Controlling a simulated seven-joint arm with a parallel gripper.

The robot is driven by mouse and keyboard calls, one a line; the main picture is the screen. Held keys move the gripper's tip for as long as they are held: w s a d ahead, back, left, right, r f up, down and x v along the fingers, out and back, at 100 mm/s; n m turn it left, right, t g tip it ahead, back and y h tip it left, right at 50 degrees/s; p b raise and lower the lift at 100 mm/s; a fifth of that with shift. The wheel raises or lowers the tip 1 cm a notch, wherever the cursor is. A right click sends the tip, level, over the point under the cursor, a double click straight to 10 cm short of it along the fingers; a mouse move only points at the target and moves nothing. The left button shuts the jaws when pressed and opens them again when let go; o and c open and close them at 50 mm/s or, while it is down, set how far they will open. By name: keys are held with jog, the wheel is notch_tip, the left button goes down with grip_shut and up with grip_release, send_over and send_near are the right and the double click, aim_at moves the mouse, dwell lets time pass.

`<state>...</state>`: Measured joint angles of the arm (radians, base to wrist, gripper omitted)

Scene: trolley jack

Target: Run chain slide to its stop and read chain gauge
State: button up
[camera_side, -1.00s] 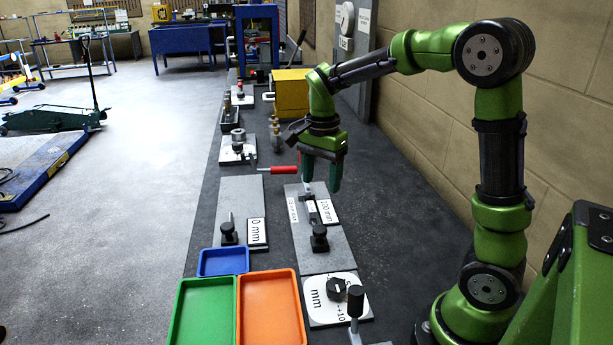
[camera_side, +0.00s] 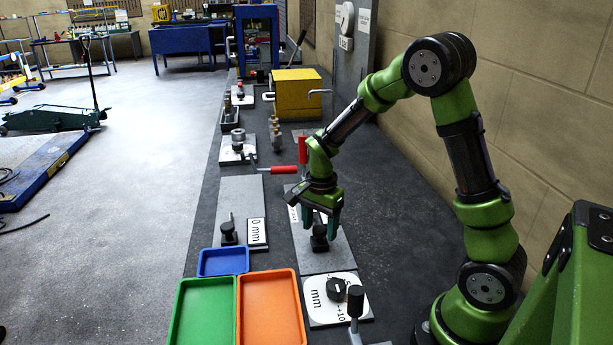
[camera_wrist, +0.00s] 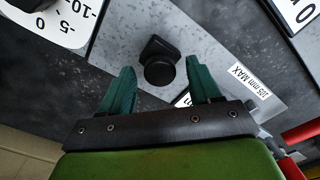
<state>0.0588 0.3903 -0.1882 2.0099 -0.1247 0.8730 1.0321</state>
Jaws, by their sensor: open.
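My gripper (camera_side: 320,222) is low over the near end of a grey plate (camera_side: 318,262), its fingers spread with a gap between them. A black knob (camera_side: 319,238) on that plate shows just below and between the fingers. In the wrist view the round black knob (camera_wrist: 159,72) lies just beyond the open fingertips (camera_wrist: 160,80), and I cannot tell whether they touch it. A label reading "105 mm MAX" (camera_wrist: 250,83) is on the plate. A white mm dial (camera_side: 335,298) with a black pointer knob lies at the plate's near end. The plate's other fittings are mostly hidden by my gripper.
A second grey plate (camera_side: 240,195) with a "0 mm" label (camera_side: 257,232) is to the left. Blue (camera_side: 222,262), green (camera_side: 203,312) and orange (camera_side: 270,308) trays stand in front. A red handle (camera_side: 284,170) and a yellow box (camera_side: 297,93) are behind.

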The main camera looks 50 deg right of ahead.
jog(key=shift+c, duration=0.3)
grip_shut()
jog(key=shift+s+a, duration=2)
jog(key=shift+a, duration=0.05)
jog(key=shift+o, duration=0.3)
grip_release()
jog(key=shift+w+d, duration=0.1)
notch_tip(320, 180, up, 17)
